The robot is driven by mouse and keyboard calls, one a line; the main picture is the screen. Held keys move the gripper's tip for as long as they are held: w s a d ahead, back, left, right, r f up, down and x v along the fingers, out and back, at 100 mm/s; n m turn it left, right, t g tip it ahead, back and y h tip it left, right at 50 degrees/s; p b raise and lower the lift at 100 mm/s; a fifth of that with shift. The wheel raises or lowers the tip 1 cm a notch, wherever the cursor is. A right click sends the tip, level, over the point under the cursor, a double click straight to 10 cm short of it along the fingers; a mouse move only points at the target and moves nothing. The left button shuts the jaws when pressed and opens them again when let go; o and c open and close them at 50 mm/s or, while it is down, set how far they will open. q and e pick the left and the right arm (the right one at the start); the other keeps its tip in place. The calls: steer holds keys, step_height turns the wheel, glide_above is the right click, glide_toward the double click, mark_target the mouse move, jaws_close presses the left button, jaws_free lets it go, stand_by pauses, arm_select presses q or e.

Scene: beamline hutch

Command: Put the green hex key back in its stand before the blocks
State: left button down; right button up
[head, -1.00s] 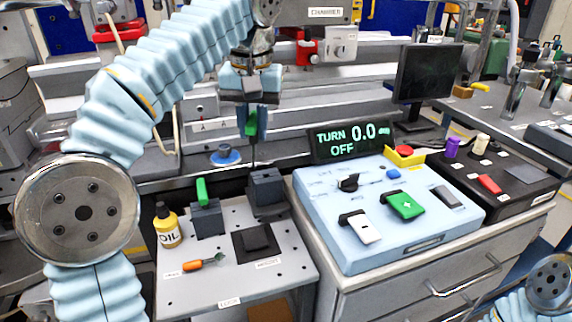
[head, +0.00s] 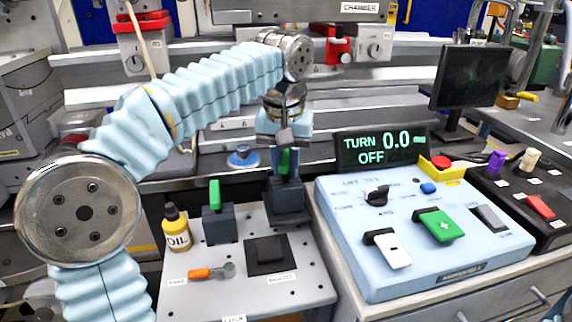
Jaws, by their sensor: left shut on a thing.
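My left gripper (head: 285,163) is shut on the green handle of a hex key (head: 285,160). The handle is upright between the fingers, right at the top of a dark grey block stand (head: 288,205) at the back of the grey tool plate. The key's shaft is hidden, so I cannot tell how deep it sits in the stand. A second dark block (head: 219,226) stands to the left, with another upright green handle (head: 214,194) in it. My right gripper is out of view.
On the plate (head: 205,291) are a yellow oil bottle (head: 176,230), an orange-handled tool (head: 208,272) and a flat black square pad (head: 267,254). A light blue control box (head: 350,250) stands close on the right, below a display (head: 382,149) reading "TURN 0.0 OFF".

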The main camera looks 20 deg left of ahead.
arm_select(q)
steer(key=shift+f, duration=0.2)
steer(key=c, duration=1)
jaws_free()
steer(key=shift+r, duration=0.3)
steer(key=r+p, duration=0.1)
steer(key=r, duration=0.2)
steer(key=r+p, duration=0.1)
steer(key=r, duration=0.2)
steer(key=s+r+p, duration=0.1)
steer(key=r, duration=0.3)
steer(key=shift+d, duration=0.2)
steer(key=shift+s+r, duration=0.2)
steer(key=shift+r, duration=0.7)
